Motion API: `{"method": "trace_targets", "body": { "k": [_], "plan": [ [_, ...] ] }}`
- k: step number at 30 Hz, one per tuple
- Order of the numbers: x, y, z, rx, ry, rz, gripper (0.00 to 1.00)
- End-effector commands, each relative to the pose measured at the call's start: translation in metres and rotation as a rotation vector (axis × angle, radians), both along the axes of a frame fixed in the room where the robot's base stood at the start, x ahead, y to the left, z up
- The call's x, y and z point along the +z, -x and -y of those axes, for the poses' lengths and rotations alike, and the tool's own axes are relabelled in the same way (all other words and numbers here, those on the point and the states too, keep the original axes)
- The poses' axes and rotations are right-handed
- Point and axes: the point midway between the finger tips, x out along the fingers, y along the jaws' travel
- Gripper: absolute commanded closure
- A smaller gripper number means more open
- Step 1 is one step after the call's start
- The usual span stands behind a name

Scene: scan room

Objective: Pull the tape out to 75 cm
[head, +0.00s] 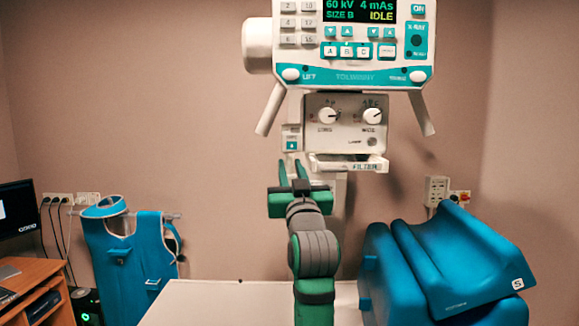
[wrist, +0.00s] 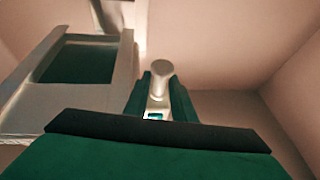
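A white tube head with a control panel (head: 345,120) hangs at the middle of the head view. A small white box with a teal label (head: 292,139) sits at the panel's left edge and may be the tape's housing; no drawn-out tape band is discernible. My gripper (head: 293,170) is just below this box, fingers pointing up and parted. In the wrist view, a pale round-ended piece (wrist: 161,68) shows between the green fingers of my gripper (wrist: 160,85), with a small teal patch below it. Whether the fingers press on this piece I cannot tell.
A white filter tray (head: 348,163) juts out just right of my gripper. A pale table (head: 225,300) lies below, with blue padded supports (head: 450,265) at the right. A blue apron (head: 130,255) hangs at left, beside a wooden desk (head: 40,285). Open wall space lies left of my gripper.

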Motion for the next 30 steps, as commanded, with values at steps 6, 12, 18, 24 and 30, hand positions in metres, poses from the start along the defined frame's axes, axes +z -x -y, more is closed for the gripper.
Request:
{"method": "trace_targets", "body": {
  "k": [6, 12, 18, 24, 30],
  "plan": [
    [0.006, -0.014, -0.003, 0.000, 0.001, 0.000, 0.77],
    [0.006, -0.016, -0.003, 0.000, 0.001, 0.000, 0.77],
    [0.006, -0.016, -0.003, 0.000, 0.001, 0.000, 1.00],
    [0.006, -0.016, -0.004, 0.001, 0.000, 0.000, 1.00],
    [-0.007, -0.016, -0.018, 0.019, 0.001, -0.002, 1.00]
  ]
}}
